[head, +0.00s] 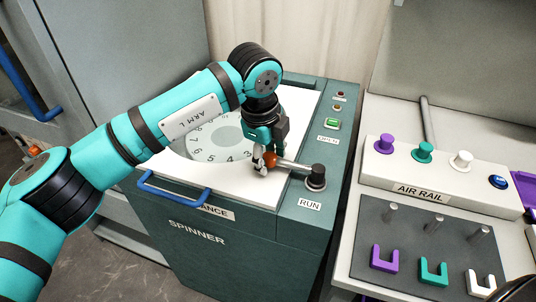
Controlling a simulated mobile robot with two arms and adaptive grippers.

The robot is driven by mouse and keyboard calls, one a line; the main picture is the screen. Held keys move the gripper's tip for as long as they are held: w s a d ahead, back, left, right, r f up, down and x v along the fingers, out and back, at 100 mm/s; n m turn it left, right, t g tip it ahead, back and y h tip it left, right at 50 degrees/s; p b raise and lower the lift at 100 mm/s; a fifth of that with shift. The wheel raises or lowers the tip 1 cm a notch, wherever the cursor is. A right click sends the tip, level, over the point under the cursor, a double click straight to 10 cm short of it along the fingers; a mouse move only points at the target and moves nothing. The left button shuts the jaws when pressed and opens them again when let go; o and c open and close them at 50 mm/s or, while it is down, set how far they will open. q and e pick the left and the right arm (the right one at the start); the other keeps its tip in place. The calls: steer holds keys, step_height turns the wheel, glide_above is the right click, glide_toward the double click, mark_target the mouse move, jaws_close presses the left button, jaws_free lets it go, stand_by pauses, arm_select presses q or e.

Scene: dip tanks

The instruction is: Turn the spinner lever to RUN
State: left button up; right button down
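The spinner lever (294,167) is a metal bar with an orange knob (270,160). It runs left from a dark round hub (317,176) on the spinner's green side panel and reaches over the white top. The RUN label (310,204) is on the panel just in front of the hub, and the bar does not point at it. My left gripper (263,160) points down at the orange knob, with its fingertips against or right beside it. The fingers partly hide the knob, so I cannot tell whether they are closed on it.
The spinner (196,240) has a round numbered dial and a blue handle (172,192) at its front edge. A green button (331,123) sits behind the hub. The air rail (430,178), with coloured knobs, stands on the bench to the right. A grey cabinet is at the left.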

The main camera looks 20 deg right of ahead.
arm_select(q)
steer(key=shift+o, duration=1)
step_height(320, 180, up, 12)
steer(key=s+a, duration=0.1)
steer(key=shift+s+a, duration=0.3)
steer(key=shift+a, duration=0.1)
steer(key=shift+f, duration=0.2)
